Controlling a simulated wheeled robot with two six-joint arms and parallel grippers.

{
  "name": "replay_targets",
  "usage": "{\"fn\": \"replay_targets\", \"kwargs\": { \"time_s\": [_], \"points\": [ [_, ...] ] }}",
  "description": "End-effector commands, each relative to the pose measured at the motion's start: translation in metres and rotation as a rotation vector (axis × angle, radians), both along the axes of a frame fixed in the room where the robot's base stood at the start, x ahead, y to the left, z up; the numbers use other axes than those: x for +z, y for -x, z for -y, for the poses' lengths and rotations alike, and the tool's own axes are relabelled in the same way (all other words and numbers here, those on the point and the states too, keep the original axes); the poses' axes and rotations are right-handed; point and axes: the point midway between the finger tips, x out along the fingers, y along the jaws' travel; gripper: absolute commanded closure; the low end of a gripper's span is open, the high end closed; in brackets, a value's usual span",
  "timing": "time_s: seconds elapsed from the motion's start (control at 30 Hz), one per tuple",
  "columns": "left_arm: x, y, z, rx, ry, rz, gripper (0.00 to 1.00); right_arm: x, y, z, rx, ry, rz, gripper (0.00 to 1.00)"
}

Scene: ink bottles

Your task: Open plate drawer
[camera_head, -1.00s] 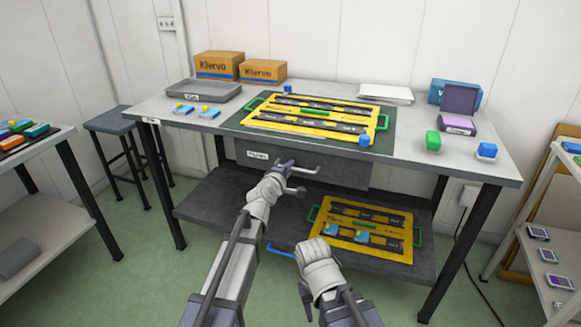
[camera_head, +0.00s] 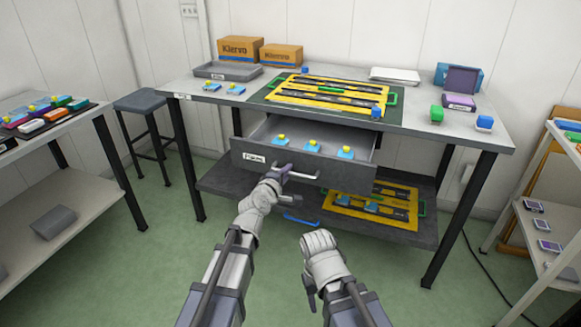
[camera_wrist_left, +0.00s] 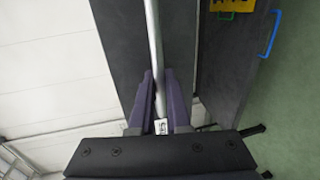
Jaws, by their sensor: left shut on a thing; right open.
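The plate drawer (camera_head: 330,176) under the table top is pulled out. Inside it lie several blue pieces with yellow knobs (camera_head: 312,146). Its grey front carries a white label (camera_head: 253,157) and a bar handle (camera_head: 302,176). My left gripper (camera_head: 283,171) is shut on the drawer handle near its left part. In the left wrist view the handle bar (camera_wrist_left: 154,60) runs between the two purple fingers (camera_wrist_left: 160,100). My right gripper (camera_head: 310,290) is low in front of the table, apart from the drawer, and holds nothing that I can see.
The table top (camera_head: 415,125) bears a yellow plate (camera_head: 330,91) on a green mat, cardboard boxes (camera_head: 240,50) and small coloured blocks. A lower shelf (camera_head: 215,180) holds another yellow plate (camera_head: 345,207). A stool (camera_head: 148,101) stands at left and a rack (camera_head: 540,235) at right.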

Motion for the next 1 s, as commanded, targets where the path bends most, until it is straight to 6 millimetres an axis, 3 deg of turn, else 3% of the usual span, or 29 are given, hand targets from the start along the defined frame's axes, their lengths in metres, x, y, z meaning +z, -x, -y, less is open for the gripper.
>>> {"fn": "replay_targets", "kwargs": {
  "time_s": [0.4, 0.43, 0.5, 0.83, 1.0],
  "points": [
    [0.000, 0.005, -0.001, 0.000, -0.001, 0.000, 1.00, 0.000, 0.000, 0.000, 0.000, 0.000, 0.000, 0.50],
    [0.000, 0.005, -0.001, 0.000, -0.001, 0.000, 0.82, 0.000, 0.000, 0.000, 0.000, 0.000, 0.000, 0.50],
    [0.000, 0.004, -0.001, 0.000, -0.001, 0.000, 0.74, 0.000, 0.000, 0.000, 0.000, 0.000, 0.000, 0.50],
    [0.001, 0.007, -0.002, 0.000, 0.000, 0.000, 0.74, 0.001, 0.000, 0.000, 0.000, 0.000, 0.000, 0.50],
    [0.004, 0.021, -0.006, 0.000, 0.000, 0.000, 0.74, 0.004, 0.000, 0.000, 0.000, -0.001, 0.000, 0.50]
  ]
}}
